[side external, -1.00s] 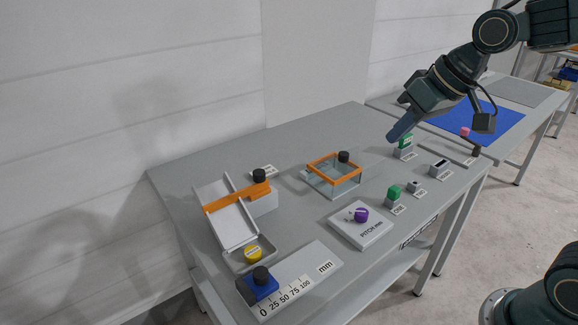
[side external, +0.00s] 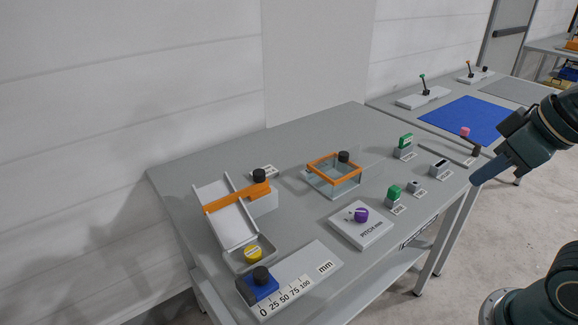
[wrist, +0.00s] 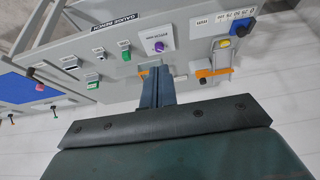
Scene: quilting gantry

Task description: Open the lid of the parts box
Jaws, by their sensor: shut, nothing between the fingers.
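The clear parts box (side external: 335,186) stands mid-bench in the side view. Its orange-edged lid (side external: 322,164) appears to lie flat on top, with a black knob (side external: 344,157) at the far side. In the wrist view a bit of orange edging (wrist: 143,73) shows beside the fingers, which hide most of the box. My gripper (side external: 476,180) is shut and empty, by the bench's right end, well apart from the box. Its closed fingers also show in the wrist view (wrist: 157,72).
A purple-knob block (side external: 361,226) stands in front of the box. Green pieces (side external: 394,192) and small labelled blocks stand to its right. A chute with an orange bar (side external: 235,197) and a blue slider (side external: 262,286) are at left. A blue mat (side external: 470,118) lies on the far table.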

